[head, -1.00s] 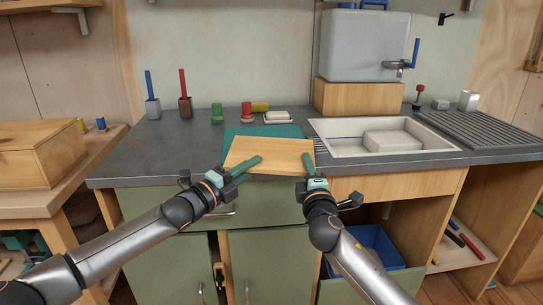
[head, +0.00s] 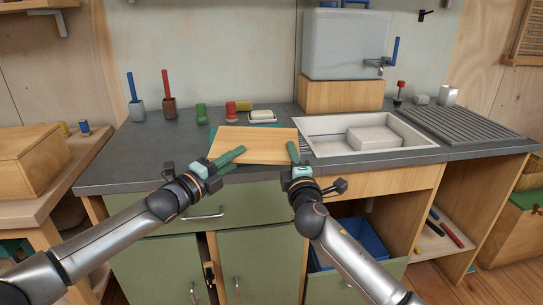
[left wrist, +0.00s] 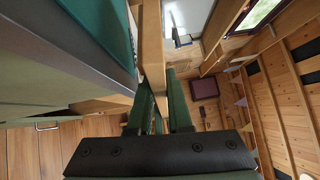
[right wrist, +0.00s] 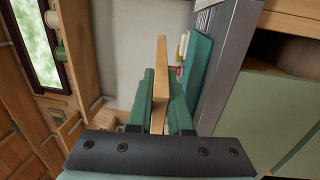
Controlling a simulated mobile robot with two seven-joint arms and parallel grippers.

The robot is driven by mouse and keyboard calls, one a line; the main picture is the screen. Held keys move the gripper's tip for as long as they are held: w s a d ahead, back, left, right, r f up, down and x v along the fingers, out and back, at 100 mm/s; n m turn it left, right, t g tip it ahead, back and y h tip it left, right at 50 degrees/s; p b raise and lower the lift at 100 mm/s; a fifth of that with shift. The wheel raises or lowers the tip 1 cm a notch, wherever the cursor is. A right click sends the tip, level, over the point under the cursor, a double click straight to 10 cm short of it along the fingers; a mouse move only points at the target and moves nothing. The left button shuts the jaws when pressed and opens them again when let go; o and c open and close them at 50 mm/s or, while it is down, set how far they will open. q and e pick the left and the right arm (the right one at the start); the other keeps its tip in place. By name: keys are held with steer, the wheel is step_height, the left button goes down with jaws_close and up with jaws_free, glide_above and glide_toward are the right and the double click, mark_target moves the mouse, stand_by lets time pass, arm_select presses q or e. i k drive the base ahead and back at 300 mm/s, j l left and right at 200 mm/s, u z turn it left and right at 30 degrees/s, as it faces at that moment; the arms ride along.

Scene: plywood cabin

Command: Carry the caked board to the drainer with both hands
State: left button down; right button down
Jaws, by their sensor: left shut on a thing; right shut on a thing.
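The pale wooden board (head: 255,146) is held level in front of the sink counter's left part, over a teal mat of which only slivers show. No caking can be made out on it. My left gripper (head: 231,156) is shut on its left near edge, and my right gripper (head: 293,152) is shut on its right near edge. The board shows edge-on between the green fingers in the left wrist view (left wrist: 152,45) and the right wrist view (right wrist: 161,75), apart from the teal mat (right wrist: 199,65). The grey ridged drainer (head: 462,125) lies empty at the counter's right end.
A white sink (head: 322,140) with a pale block (head: 374,139) in it lies between board and drainer. A tap (head: 374,64) on the grey tank overhangs it. A soap dish (head: 262,117), a red-topped stamp (head: 231,112) and brush pots (head: 169,108) stand behind and left.

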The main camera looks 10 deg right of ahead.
mark_target(463, 127)
steer(key=l, duration=0.45)
steer(key=i+l+z, duration=0.1)
steer(key=l, duration=0.4)
steer(key=l+z, duration=0.1)
steer(key=l, duration=0.35)
steer(key=i+l, duration=0.15)
steer(key=l, duration=0.35)
steer(key=l+z, duration=0.1)
steer(key=l, duration=0.35)
steer(key=i+l, duration=0.15)
steer(key=l, duration=0.3)
steer(key=i+l, duration=0.15)
steer(key=i, duration=0.15)
steer(key=i+l+z, duration=0.1)
steer(key=i+l, duration=0.1)
steer(key=i, duration=0.05)
